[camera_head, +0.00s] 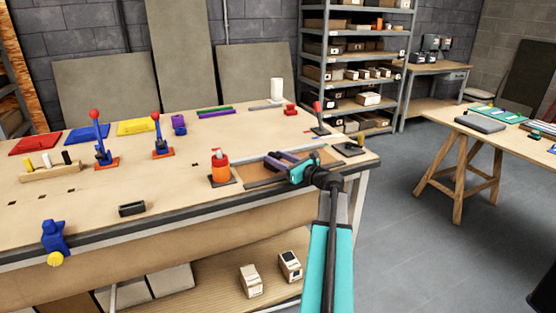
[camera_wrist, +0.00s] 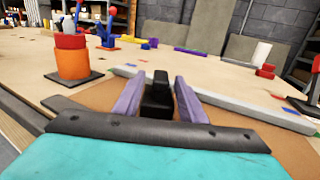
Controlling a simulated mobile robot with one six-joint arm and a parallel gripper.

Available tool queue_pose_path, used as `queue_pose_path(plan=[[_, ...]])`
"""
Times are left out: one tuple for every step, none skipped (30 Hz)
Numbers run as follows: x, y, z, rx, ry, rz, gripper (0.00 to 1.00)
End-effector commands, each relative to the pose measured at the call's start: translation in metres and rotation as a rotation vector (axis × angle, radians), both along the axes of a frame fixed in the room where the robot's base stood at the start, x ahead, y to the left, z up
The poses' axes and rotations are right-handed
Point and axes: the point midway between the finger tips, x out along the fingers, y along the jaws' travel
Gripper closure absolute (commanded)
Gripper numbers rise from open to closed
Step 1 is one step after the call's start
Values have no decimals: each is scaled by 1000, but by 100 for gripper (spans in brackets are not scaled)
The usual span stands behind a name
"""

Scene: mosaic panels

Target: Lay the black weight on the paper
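The brown paper (camera_head: 252,180) lies flat near the bench's front right edge; it also shows in the wrist view (camera_wrist: 232,108). My gripper (camera_head: 273,159) is low over it, with its two purple fingers apart. In the wrist view, a black knobbed piece (camera_wrist: 157,97) stands between the fingers (camera_wrist: 157,80). I cannot tell if this piece is the weight, or if the fingers press on it. A short black block (camera_head: 132,209) lies on the bench, well left of my gripper. It is also dark enough to be the weight.
A red and orange canister (camera_head: 220,169) on a dark plate stands just left of the paper. A grey bar (camera_wrist: 225,100) lies along the paper's far side. A red-knobbed lever (camera_head: 319,117) stands behind my gripper. The bench is clear between the black block and the canister.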

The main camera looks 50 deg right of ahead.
Motion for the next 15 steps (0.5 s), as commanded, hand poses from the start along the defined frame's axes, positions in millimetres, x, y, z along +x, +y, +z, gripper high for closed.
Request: queue_pose_path(plan=[[-4,0,-1,0,0,-1,63],[-6,0,-1,0,0,-1,63],[-9,0,-1,0,0,-1,63],[-12,0,-1,0,0,-1,63],[-15,0,-1,0,0,-1,63],[-20,0,-1,0,0,-2,63],[-24,0,-1,-1,0,-3,63],[-28,0,-2,-1,0,-3,63],[-34,0,-2,-1,0,-2,63],[-39,0,-2,-1,0,-2,63],[-44,0,-2,-1,0,-3,63],[-50,0,-2,-1,0,-3,63],[-55,0,-2,-1,0,-3,63],[-60,0,-1,-1,0,-3,63],[-67,0,-1,-1,0,-3,63]])
